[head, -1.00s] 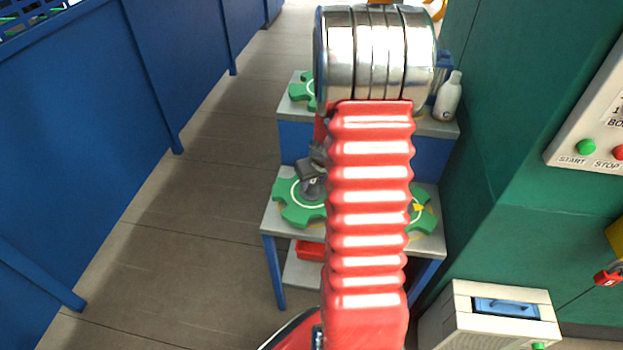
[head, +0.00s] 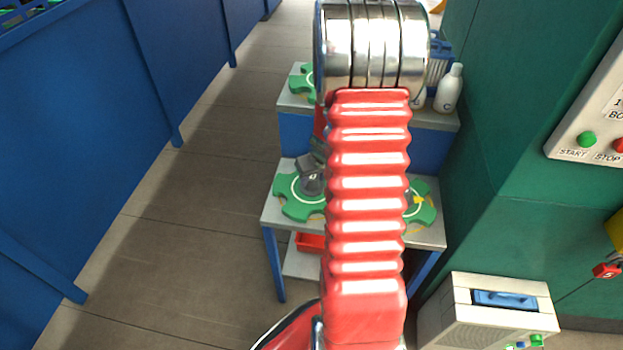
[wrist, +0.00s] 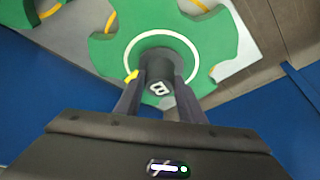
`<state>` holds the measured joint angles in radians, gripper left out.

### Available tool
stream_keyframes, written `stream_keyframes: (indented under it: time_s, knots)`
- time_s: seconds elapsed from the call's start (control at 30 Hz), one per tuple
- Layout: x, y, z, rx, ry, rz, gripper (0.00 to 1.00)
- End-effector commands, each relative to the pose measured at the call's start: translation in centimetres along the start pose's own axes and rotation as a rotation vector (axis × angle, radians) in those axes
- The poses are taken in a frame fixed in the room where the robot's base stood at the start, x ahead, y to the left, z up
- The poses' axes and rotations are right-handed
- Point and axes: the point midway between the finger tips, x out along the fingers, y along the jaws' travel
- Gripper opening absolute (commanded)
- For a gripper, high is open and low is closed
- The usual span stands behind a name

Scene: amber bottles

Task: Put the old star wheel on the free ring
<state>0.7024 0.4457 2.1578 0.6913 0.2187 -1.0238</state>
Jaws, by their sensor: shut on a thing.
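A green star wheel (head: 290,205) with a white circle and a dark hub is at the left of the cart's lower top (head: 427,240). In the wrist view my gripper (wrist: 160,85) is shut on the hub of this green wheel (wrist: 115,50). Yellow arcs (wrist: 212,70) of a ring show in the gaps between its teeth; I cannot tell whether the wheel touches the surface. Another green wheel (head: 428,214) with a yellow mark is at the right of the lower top, partly hidden by my arm. A third green wheel (head: 300,82) is on the upper shelf.
A white bottle (head: 449,88) and a blue object (head: 440,60) stand at the right of the upper shelf (head: 445,118). A red tray (head: 310,242) is below. A green machine (head: 500,190) borders the right, and a blue wall (head: 90,130) the left. A beige box (head: 490,320) stands front right.

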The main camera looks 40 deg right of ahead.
Motion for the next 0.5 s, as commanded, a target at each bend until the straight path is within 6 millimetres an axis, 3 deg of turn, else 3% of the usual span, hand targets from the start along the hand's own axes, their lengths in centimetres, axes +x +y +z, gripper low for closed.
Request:
stream_keyframes:
  time_s: [0.5]
  knots:
    - [0.28, 0.03, 0.00, -0.001, 0.003, 0.001, 0.04]
